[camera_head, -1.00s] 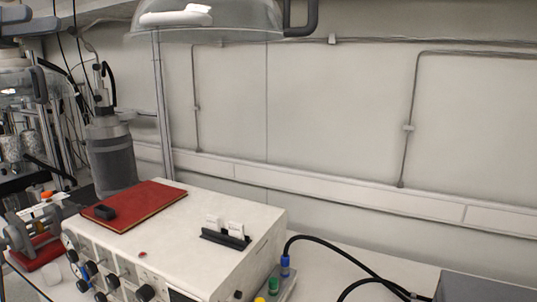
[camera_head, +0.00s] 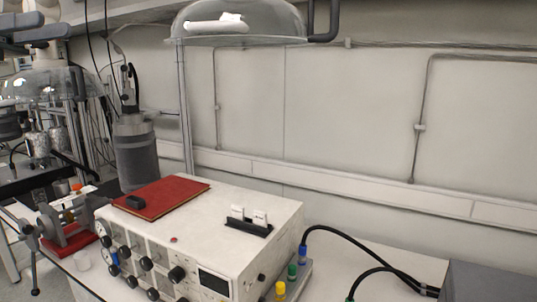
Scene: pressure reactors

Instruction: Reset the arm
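Neither of my arms nor grippers can be made out in the head view. No arm or gripper shows over the bench, so whether they are open or shut is hidden. A white instrument box (camera_head: 225,204) with black knobs and a small dark display on its front stands on the bench. A grey metal pressure vessel (camera_head: 136,160) stands upright behind the box.
A grey vise-like device (camera_head: 59,220) on a red base stands at left. A clear dome hood (camera_head: 240,25) hangs at top centre, another (camera_head: 50,84) at upper left. Black cables (camera_head: 357,243) run to a grey box (camera_head: 486,281) at lower right. A pale wall closes the back.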

